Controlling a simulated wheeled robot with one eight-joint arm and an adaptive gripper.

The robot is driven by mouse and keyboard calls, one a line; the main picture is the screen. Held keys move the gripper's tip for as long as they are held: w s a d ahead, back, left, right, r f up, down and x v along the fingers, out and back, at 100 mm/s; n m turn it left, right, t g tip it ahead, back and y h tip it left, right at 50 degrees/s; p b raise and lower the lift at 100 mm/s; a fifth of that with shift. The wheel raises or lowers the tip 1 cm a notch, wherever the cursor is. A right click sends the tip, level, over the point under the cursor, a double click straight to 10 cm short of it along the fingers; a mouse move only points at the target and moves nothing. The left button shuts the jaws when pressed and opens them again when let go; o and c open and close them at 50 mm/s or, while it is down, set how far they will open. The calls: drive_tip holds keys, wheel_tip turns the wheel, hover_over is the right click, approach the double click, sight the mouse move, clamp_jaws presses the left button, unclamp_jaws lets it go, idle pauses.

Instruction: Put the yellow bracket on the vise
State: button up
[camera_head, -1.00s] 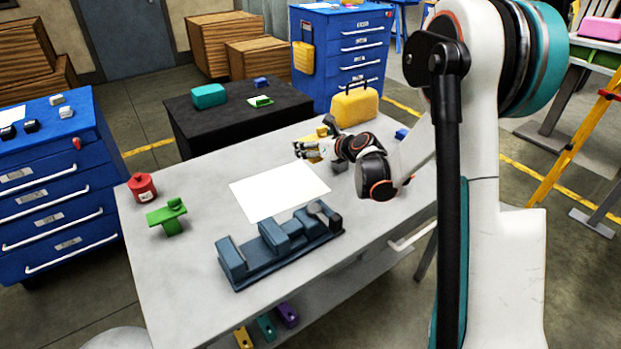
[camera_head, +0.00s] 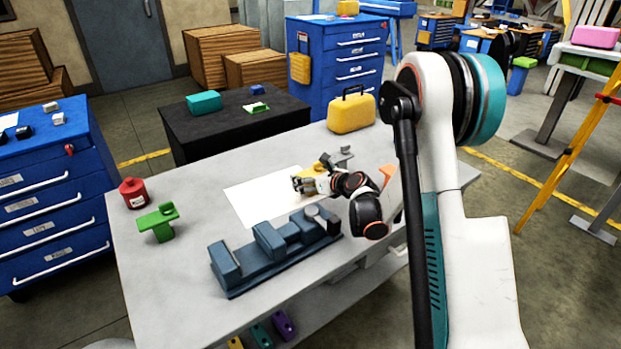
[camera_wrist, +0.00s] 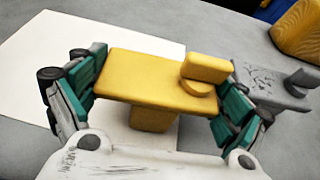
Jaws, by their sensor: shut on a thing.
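The yellow bracket (camera_wrist: 140,78) lies between the teal pads of my gripper (camera_wrist: 155,95) in the wrist view, with pads at both its ends. My gripper is shut on it. In the head view my gripper (camera_head: 312,184) is over the right part of the white sheet, and the bracket (camera_head: 322,164) is partly hidden behind it. The dark blue-grey vise (camera_head: 236,276) lies on the table in front of the sheet, to the left of and nearer than my gripper. I cannot tell the bracket's exact height above the table.
A grey bracket-like part (camera_wrist: 272,85) is beside my gripper. A yellow case (camera_head: 352,112) stands at the back. The white sheet (camera_head: 262,200) is mostly clear.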

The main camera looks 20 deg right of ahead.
drive_tip(key=shift+f, duration=0.1)
drive_tip(key=o, duration=1)
drive_tip(key=shift+o, duration=0.2)
